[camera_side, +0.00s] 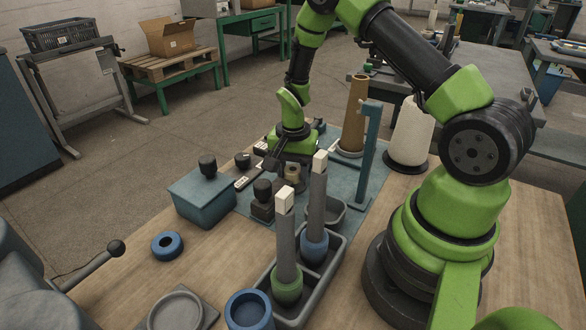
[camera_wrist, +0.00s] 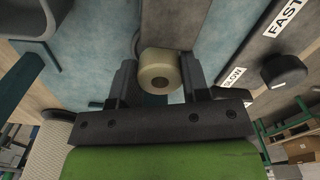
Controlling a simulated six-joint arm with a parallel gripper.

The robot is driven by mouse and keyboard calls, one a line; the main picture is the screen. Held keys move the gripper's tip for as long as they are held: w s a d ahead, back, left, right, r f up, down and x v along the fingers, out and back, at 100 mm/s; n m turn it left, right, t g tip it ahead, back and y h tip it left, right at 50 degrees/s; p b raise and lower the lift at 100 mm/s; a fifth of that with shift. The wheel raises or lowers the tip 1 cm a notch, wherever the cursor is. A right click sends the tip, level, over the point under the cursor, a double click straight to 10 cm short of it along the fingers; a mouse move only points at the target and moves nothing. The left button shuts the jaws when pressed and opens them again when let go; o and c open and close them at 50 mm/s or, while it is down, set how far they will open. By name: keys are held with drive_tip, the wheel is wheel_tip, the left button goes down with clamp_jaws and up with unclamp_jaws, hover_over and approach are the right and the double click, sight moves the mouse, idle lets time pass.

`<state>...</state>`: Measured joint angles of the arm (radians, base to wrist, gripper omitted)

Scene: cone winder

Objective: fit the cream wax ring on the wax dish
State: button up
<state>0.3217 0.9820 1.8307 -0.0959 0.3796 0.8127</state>
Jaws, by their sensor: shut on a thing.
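The cream wax ring (camera_wrist: 158,66), a short cylinder with a dark central hole, sits between the two black fingers of my gripper (camera_wrist: 160,78). My gripper is shut on it. In the side view the ring (camera_side: 293,171) shows small below my gripper (camera_side: 289,168), over the blue-grey machine plate. I cannot tell whether it is above the plate or touching it. I cannot identify the wax dish for sure; a thin curved rim partly shows behind the ring in the wrist view, mostly hidden.
A tall brown cone (camera_side: 355,115) and a blue-grey post (camera_side: 370,150) stand close by on the right. Two grey spindles (camera_side: 286,245) rise in a tray in front. A blue-grey box (camera_side: 203,198) and black knobs are at left. A white yarn cone (camera_side: 411,133) stands behind.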

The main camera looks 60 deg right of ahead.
drive_tip(key=shift+f, duration=0.8)
idle(1.5)
drive_tip(key=o, duration=1.4)
drive_tip(key=shift+o, duration=0.2)
drive_tip(key=shift+r, duration=0.1)
drive_tip(key=shift+r, duration=3.95)
